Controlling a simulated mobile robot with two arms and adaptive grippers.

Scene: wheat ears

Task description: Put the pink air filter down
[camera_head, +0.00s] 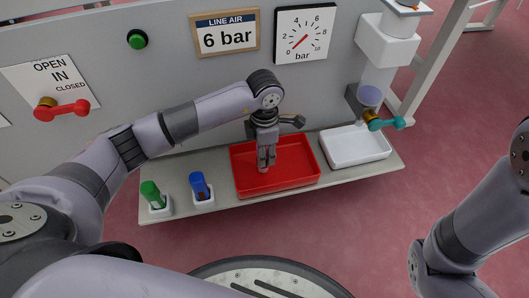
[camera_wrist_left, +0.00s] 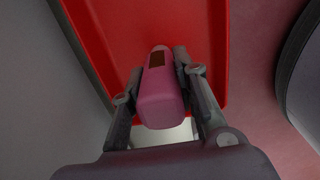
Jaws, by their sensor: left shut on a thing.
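The pink air filter (camera_wrist_left: 158,98) is held between the fingers of my left gripper (camera_wrist_left: 160,75), which is shut on it. In the head view my left gripper (camera_head: 266,160) points down over the red tray (camera_head: 304,182). The filter is mostly hidden by the fingers there, with a small pinkish tip low between them. The wrist view shows the red tray floor beneath the filter. I cannot tell whether the filter touches the tray. My right arm shows at the right edge of the head view, but its gripper is out of view.
A white tray (camera_head: 357,158) stands right of the red tray. A green filter (camera_head: 152,194) and a blue filter (camera_head: 199,186) stand in white holders at the left of the shelf (camera_head: 222,214). A panel behind carries a red-handled valve (camera_head: 68,111), a gauge (camera_head: 303,36) and a teal-handled valve (camera_head: 386,123).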

